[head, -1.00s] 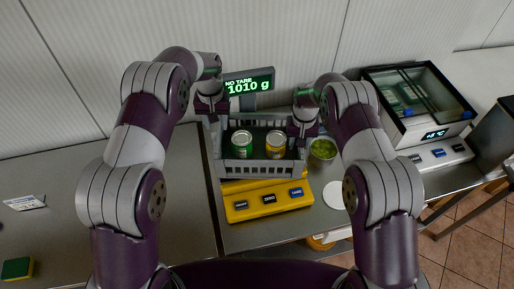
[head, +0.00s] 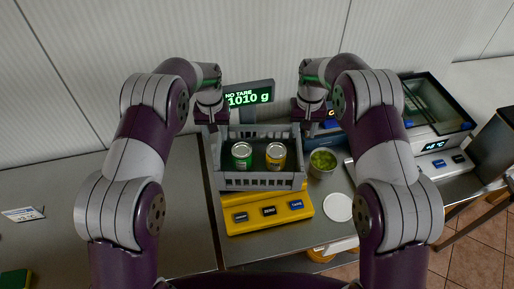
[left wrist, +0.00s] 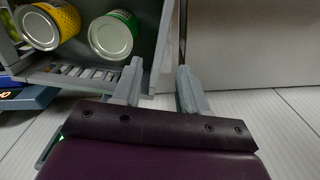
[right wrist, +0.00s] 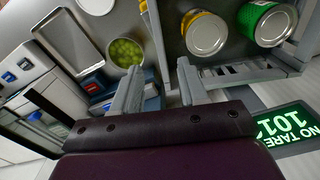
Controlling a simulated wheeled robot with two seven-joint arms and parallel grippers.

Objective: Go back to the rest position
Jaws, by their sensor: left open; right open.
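The grey crate (head: 262,182) stands on the yellow scale (head: 268,212) and holds a green can (head: 242,156) and a yellow can (head: 276,156), both upright. My left gripper (head: 208,122) is at the crate's left end. In the left wrist view its open fingers (left wrist: 158,85) are on either side of the crate's end wall line, without closing on it. My right gripper (head: 309,122) is at the crate's right end. In the right wrist view its open fingers (right wrist: 158,85) likewise straddle the line of that end wall. Exact finger clearance is unclear.
The scale's display (head: 249,97) behind the crate reads 1010 g. A bowl of green items (head: 323,162) and a white disc (head: 338,207) are close on the right. A glass-topped case (head: 437,105) stands further right. The left counter (head: 75,225) is mostly clear.

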